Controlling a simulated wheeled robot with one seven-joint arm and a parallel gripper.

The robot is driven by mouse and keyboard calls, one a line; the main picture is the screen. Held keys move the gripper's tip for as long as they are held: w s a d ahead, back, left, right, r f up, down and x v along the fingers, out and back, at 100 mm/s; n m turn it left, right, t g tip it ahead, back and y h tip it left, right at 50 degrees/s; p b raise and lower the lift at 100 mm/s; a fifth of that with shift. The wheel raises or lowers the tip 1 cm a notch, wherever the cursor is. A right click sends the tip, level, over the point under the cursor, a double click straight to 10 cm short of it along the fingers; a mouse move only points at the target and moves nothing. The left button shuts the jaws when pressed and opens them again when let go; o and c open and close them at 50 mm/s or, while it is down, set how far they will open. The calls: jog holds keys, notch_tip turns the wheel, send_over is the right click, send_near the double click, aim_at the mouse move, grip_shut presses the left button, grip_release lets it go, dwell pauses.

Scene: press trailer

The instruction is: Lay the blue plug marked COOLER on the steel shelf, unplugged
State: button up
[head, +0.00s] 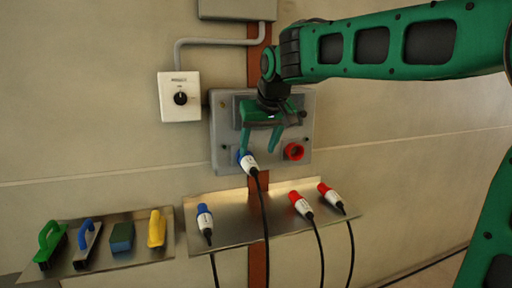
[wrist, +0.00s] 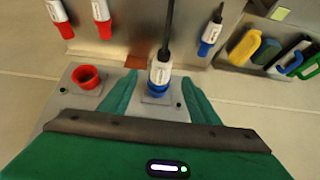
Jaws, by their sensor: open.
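A blue-and-white plug (head: 249,165) sits in the blue socket on the left of the grey wall box, its black cable hanging down past the shelf. In the wrist view this plug (wrist: 159,73) stands in the blue socket (wrist: 158,92). My gripper (head: 258,150) is open at the wall box; in the wrist view its green fingers (wrist: 158,84) are on either side of the plug, with gaps. Another blue plug (head: 205,220) lies on the left of the steel shelf (head: 232,228). I cannot read the marking on either blue plug.
Two red plugs (head: 301,204) (head: 329,196) lie on the shelf's right side. A red socket (head: 293,151) on the box is empty. A second shelf (head: 130,255) at left holds brushes or scrubbers and a block. A rotary switch (head: 180,97) is above left.

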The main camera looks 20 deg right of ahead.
aim_at(252, 162)
jog(key=shift+w+a+x, duration=0.1)
jog(key=shift+x, duration=2.65)
jog(key=shift+w+a+x, duration=0.1)
jog(key=shift+w+x, duration=0.05)
jog(key=shift+x, duration=2.6)
jog(key=shift+r, duration=0.15)
jog(key=c, duration=1.3)
jog(key=shift+o, duration=0.2)
